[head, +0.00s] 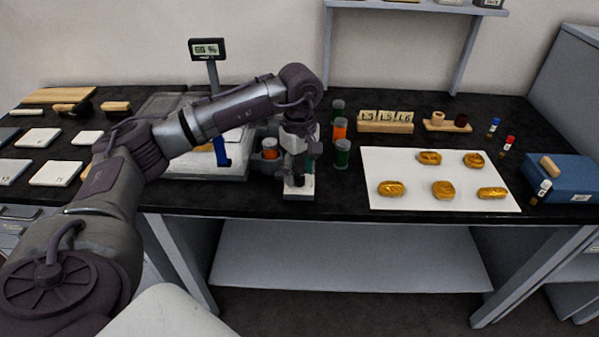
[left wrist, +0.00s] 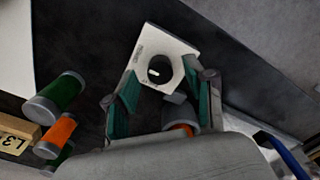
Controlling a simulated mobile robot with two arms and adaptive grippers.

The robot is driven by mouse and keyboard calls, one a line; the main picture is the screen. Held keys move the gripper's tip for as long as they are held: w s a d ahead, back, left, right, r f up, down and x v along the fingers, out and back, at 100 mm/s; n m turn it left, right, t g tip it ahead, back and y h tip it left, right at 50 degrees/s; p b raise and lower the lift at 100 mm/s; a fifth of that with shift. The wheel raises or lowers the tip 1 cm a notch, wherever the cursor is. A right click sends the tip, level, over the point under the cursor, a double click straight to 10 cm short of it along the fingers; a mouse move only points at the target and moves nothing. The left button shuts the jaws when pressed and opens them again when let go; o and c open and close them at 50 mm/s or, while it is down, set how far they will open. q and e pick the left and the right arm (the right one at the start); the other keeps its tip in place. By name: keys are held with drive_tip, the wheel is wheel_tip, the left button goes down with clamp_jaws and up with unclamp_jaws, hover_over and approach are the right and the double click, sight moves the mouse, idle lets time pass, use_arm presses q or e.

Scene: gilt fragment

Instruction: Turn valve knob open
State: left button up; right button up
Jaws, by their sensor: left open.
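The valve is a white plate (left wrist: 158,44) with a dark round knob (left wrist: 160,70) that bears a short white mark. In the head view the plate (head: 299,193) lies near the front edge of the black bench, under my left gripper (head: 298,173). My left gripper points down and is open. In the left wrist view its two teal fingers stand on either side of the knob, with gaps showing; I cannot tell whether they touch it. In the head view the gripper largely hides the knob. My right gripper is not in view.
Green and orange capped jars (head: 341,153) stand just right of the gripper. A scale with a display (head: 207,48) and a blue-handled tool (head: 221,151) are on the left. A white sheet (head: 440,203) with several golden pieces lies right, beside a blue box (head: 570,180).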

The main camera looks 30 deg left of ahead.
sight(299, 175)
use_arm(q)
wheel_tip(299, 175, up, 11)
idle(0.3)
idle(0.4)
